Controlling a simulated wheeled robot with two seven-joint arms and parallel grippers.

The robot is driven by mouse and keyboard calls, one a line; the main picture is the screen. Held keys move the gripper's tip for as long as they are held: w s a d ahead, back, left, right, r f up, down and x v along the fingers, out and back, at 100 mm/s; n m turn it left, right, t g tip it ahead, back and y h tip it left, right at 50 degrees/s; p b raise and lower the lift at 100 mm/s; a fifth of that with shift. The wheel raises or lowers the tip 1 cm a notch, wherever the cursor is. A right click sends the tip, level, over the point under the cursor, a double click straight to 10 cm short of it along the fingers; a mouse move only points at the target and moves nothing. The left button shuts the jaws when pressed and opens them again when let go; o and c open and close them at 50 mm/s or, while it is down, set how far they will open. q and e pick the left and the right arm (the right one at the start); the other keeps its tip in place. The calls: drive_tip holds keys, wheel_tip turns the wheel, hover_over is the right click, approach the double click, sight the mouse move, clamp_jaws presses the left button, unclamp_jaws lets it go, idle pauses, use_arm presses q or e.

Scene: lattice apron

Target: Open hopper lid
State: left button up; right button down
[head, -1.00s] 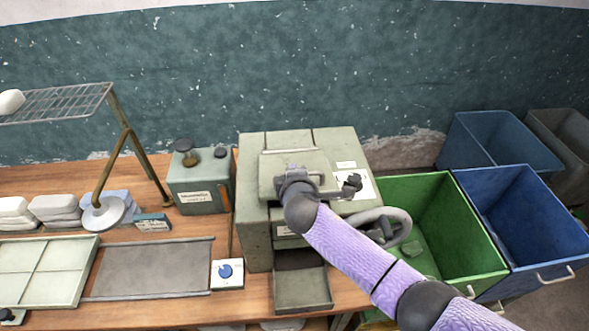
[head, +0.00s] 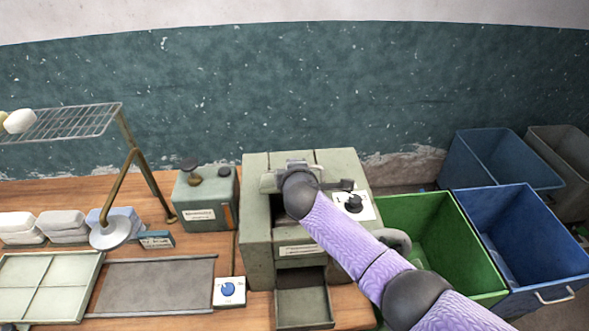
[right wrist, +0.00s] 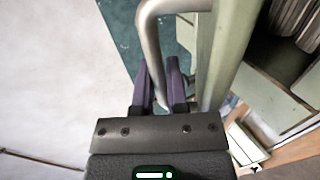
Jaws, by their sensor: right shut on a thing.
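The pale green machine (head: 258,245) stands on the wooden bench in the head view. Its hopper lid (head: 268,184) is raised and seen nearly edge-on, with a dark opening below it. My right gripper (head: 297,168) is at the lid, its fingers mostly hidden by my own wrist. In the right wrist view, my right gripper (right wrist: 160,78) is shut on the bent metal lid handle (right wrist: 149,35). The lid (right wrist: 226,50) runs as a green slab beside the handle. My left gripper is in neither view.
A green bin (head: 430,235) and a blue bin (head: 530,235) stand to the right. A green canister (head: 205,205) and a wire rack (head: 70,122) are left.

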drive_tip(key=c, duration=1)
unclamp_jaws()
drive_tip(key=shift+o, duration=0.2)
drive_tip(key=shift+s+r+p, duration=0.3)
drive_tip(key=shift+s+p, duration=0.05)
drive_tip(key=shift+s, duration=0.1)
drive_tip(key=p+v, duration=0.1)
drive_tip(key=v, duration=0.7)
drive_tip(key=shift+s+p, duration=0.3)
drive_tip(key=shift+s, duration=0.1)
drive_tip(key=shift+r, duration=0.1)
